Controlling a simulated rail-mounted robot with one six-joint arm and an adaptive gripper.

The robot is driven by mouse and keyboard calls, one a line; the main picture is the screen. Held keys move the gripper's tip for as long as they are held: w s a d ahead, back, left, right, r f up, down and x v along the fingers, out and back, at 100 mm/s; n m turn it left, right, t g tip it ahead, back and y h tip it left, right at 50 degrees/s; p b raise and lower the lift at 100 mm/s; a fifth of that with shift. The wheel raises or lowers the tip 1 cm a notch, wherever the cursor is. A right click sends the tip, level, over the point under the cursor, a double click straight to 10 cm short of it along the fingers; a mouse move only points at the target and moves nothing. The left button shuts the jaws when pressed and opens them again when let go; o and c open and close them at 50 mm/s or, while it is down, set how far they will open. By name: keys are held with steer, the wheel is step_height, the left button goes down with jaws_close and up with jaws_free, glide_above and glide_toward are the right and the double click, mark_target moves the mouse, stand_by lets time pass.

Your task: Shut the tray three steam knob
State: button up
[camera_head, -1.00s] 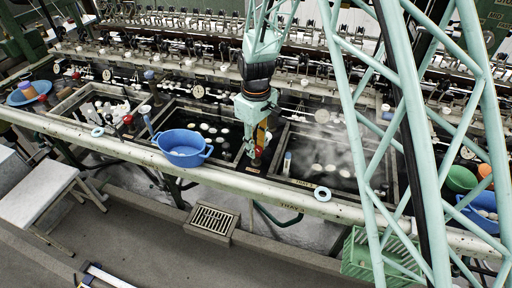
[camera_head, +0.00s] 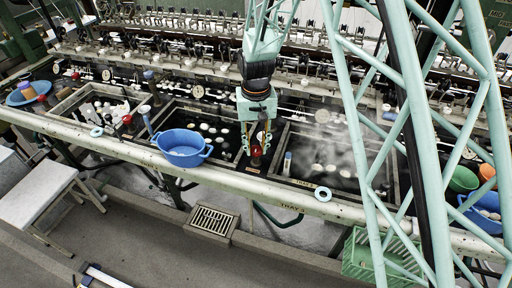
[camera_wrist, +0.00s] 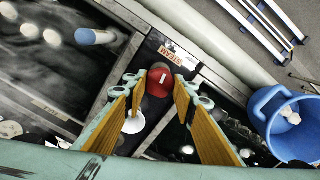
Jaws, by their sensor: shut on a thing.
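The red steam knob (camera_head: 256,151) stands on the divider at the left of the tray with steaming water, above a rail marked TRAY 3. In the wrist view, the knob (camera_wrist: 159,80) has a pale line on its top and sits beside a STEAM label (camera_wrist: 175,56). My gripper (camera_head: 257,141) points down over the knob, one finger on each side. In the wrist view, my gripper (camera_wrist: 157,84) is shut on the knob between its yellow-padded fingers. The knob's stem is hidden below its head.
A blue basin (camera_head: 182,146) stands to the left on the front rail; the wrist view shows its blue basin (camera_wrist: 290,125) at the right. A blue-topped stick (camera_head: 287,160) stands close right of the knob. A white ring (camera_head: 322,194) lies on the rail.

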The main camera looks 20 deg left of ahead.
mark_target(256, 149)
steer(key=shift+m, duration=1)
steer(key=o, duration=0.9)
steer(key=shift+c, duration=0.2)
steer(key=shift+r, duration=0.2)
step_height(256, 149, up, 12)
steer(key=shift+f, duration=0.2)
stand_by(0.3)
